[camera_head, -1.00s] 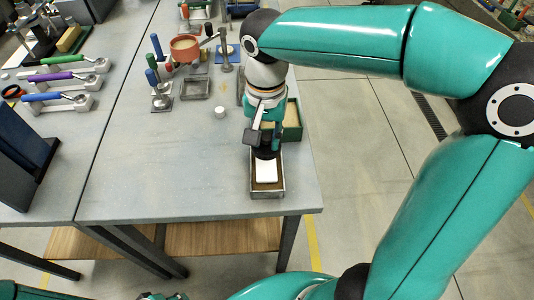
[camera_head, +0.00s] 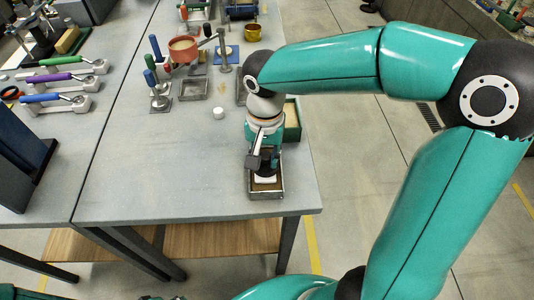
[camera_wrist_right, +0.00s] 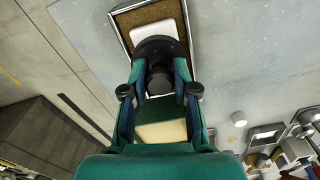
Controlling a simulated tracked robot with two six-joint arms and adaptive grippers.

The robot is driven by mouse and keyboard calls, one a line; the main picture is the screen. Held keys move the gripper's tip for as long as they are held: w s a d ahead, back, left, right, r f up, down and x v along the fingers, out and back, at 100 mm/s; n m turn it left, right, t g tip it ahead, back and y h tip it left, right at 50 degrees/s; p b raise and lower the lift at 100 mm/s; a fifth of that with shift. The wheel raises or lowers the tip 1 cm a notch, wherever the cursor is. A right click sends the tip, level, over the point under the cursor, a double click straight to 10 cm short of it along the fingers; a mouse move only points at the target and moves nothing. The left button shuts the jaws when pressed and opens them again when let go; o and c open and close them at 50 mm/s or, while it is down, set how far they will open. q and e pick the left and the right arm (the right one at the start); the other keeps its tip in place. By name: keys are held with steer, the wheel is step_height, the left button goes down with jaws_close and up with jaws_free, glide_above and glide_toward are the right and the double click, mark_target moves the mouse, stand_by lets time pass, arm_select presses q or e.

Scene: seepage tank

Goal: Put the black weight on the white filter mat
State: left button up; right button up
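The black weight (camera_wrist_right: 155,46) is a dark disc with a knob, seen in the right wrist view. My right gripper (camera_wrist_right: 160,78) is shut on its knob. In the head view the right gripper (camera_head: 264,160) points down over the tank (camera_head: 267,195), a metal-rimmed box with brown filling at the table's front right. The white filter mat (camera_head: 265,180) lies on the filling; it also shows in the wrist view (camera_wrist_right: 153,22). The weight covers part of the mat. I cannot tell whether it touches it. My left gripper is not in view.
A green box (camera_head: 293,122) with pale filling stands just behind the tank. A small white cylinder (camera_head: 218,113) lies left of it. A red pan (camera_head: 184,47), tools and metal trays (camera_head: 194,89) stand farther back. The table's front left is clear.

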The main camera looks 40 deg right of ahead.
mark_target(266, 156)
steer(key=shift+o, duration=1.4)
steer(key=shift+r, duration=0.25)
step_height(266, 156, up, 12)
steer(key=p, duration=0.1)
steer(key=shift+f, duration=0.15)
